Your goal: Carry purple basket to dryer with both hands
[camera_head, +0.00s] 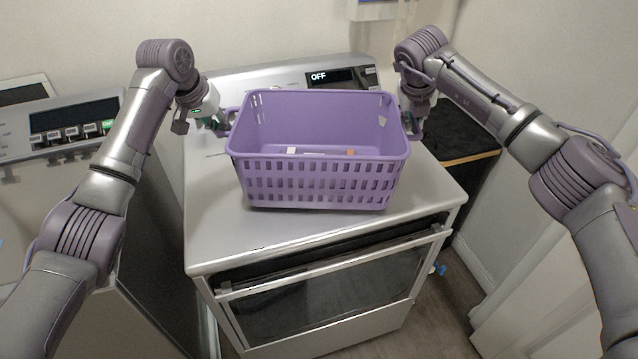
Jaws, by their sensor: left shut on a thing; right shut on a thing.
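The purple basket (318,180) is upright over the top of a silver front-door machine (225,232); it looks to be resting there or just above it. Small white and orange bits show inside the basket. My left gripper (222,124) is shut on the basket's left handle. My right gripper (415,128) is shut on its right handle. The fingertips are partly hidden by the handles and arm links. The machine has a dark window in its front and a back panel display (332,76) reading OFF.
Another silver machine with a control panel (75,125) stands on the left. A dark-topped surface (458,135) is behind on the right. White walls close in at the back and right.

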